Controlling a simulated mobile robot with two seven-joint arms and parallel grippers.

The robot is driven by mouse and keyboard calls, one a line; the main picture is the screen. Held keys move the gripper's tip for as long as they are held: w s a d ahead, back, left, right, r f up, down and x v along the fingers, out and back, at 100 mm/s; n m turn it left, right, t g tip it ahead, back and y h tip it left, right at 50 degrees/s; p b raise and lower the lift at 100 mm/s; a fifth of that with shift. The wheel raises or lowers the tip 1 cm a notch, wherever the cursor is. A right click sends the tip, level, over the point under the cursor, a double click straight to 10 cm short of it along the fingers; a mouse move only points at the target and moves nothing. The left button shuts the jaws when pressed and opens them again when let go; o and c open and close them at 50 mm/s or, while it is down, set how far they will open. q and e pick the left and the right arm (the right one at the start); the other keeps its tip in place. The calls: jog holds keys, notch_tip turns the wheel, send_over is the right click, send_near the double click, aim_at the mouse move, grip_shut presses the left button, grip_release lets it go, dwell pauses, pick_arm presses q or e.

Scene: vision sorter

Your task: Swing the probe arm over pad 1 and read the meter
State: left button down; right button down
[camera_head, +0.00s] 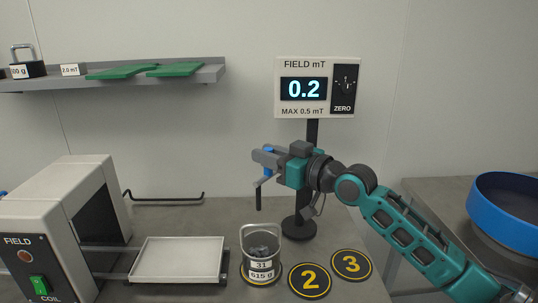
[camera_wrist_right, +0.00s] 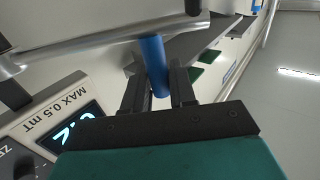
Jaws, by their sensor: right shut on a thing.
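The meter (camera_head: 317,87) stands on a black post at the back and reads 0.2 under the words FIELD mT, with MAX 0.5 mT below. My right gripper (camera_head: 264,158) is shut on the probe arm's blue handle (camera_head: 267,162), left of the post. In the right wrist view the blue handle (camera_wrist_right: 155,65) sits between the fingers, near a metal bar (camera_wrist_right: 90,48). A dark probe rod (camera_head: 259,197) hangs down, above and behind the bucket (camera_head: 261,254). The bucket, labelled 31 and 615 g, stands on a yellow-rimmed pad (camera_head: 247,279) whose number is hidden.
Pads 2 (camera_head: 310,280) and 3 (camera_head: 351,264) lie bare to the right. A white tray (camera_head: 178,260) sits left of the bucket, beside the field coil (camera_head: 65,215). A blue round bin (camera_head: 510,212) is at right. A shelf (camera_head: 110,78) hangs at upper left.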

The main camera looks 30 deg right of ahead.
jog(key=c, duration=1.1)
grip_release()
jog(key=shift+o, duration=0.2)
jog(key=shift+s, duration=0.1)
jog(key=b+v, duration=0.3)
jog(key=v, duration=0.9)
jog(key=shift+s, duration=0.35)
jog(key=shift+d, duration=0.15)
